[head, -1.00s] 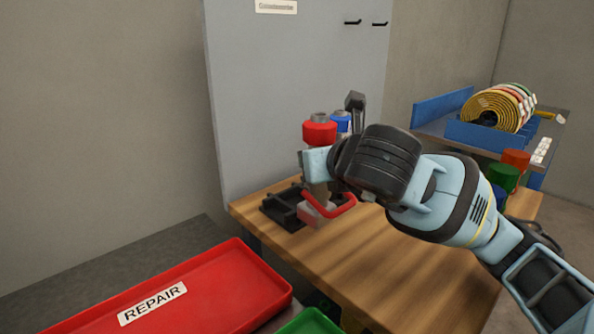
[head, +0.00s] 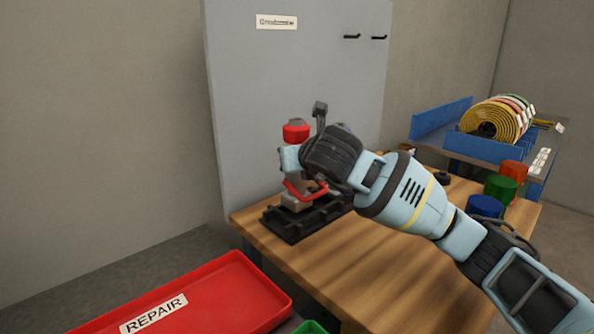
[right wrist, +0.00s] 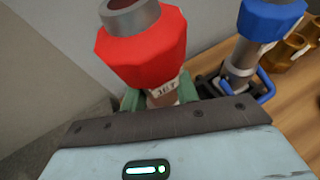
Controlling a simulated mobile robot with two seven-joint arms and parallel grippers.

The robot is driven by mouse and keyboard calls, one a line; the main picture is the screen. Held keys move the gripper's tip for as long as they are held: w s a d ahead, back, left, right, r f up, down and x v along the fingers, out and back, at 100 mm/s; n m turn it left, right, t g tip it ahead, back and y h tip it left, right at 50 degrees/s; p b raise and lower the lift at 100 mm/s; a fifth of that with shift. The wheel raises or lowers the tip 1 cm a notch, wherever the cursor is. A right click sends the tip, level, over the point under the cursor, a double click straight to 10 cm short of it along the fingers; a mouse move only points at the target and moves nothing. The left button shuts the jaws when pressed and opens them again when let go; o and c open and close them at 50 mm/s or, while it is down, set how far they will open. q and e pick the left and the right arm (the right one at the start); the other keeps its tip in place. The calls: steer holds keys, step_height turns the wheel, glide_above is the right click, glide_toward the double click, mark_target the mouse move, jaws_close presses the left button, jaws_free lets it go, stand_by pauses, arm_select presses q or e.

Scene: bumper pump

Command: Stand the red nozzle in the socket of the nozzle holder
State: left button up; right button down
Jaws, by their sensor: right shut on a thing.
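My right gripper (head: 290,160) is shut on the red nozzle (head: 295,132). The nozzle is roughly upright, with its red collar and grey tip above the fingers and its red bail handle below. In the right wrist view, the nozzle (right wrist: 145,48) shows a "JET" label between the green fingertips (right wrist: 160,95). The black nozzle holder (head: 292,228) lies on the wooden bench beneath the nozzle. I cannot tell whether the nozzle's lower end touches the holder or its socket. My left gripper is not in view.
A blue nozzle (right wrist: 265,20) stands close by, with brass fittings (right wrist: 290,52) beside it; the arm mostly covers it in the head view. A grey panel (head: 290,90) rises behind the bench. A red REPAIR tray (head: 235,280) is in front. Coloured cups (head: 500,188) stand right.

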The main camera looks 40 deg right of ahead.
steer(key=shift+f, duration=1.55)
steer(key=shift+f, duration=0.2)
steer(key=c, duration=1.1)
jaws_free()
steer(key=shift+o, duration=0.2)
steer(key=shift+r, duration=0.2)
steer(key=v, duration=1.2)
steer(key=shift+b, duration=0.3)
